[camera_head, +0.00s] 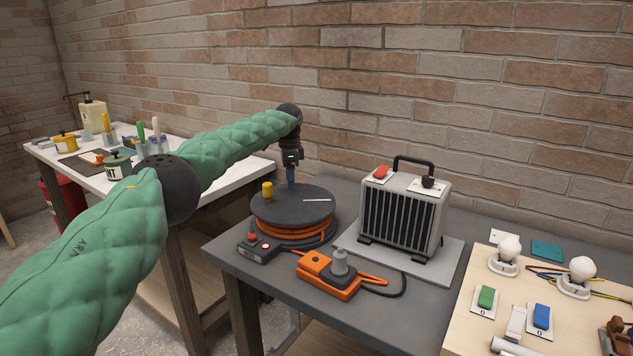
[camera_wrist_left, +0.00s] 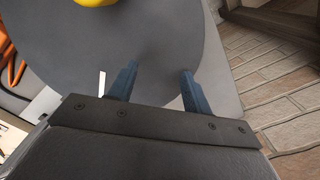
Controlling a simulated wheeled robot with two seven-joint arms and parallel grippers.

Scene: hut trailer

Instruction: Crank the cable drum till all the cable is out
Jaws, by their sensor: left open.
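The cable drum (camera_head: 292,204) lies flat on the grey table, with a dark grey top disc and orange cable (camera_head: 290,232) wound beneath it. A yellow crank knob (camera_head: 267,190) stands on the disc's left side. A white line marks the top. My left gripper (camera_head: 291,184) points down over the far part of the disc, apart from the knob. In the left wrist view its two blue fingers (camera_wrist_left: 158,85) are spread with nothing between them, above the disc (camera_wrist_left: 100,45). The yellow knob (camera_wrist_left: 95,2) shows at that view's top edge. My right gripper is not in view.
A small box with a red button (camera_head: 258,248) and an orange socket block (camera_head: 328,273) with a grey plug stand in front of the drum. A heater (camera_head: 405,213) stands to its right. A wooden board (camera_head: 555,310) with bulbs and switches is at far right.

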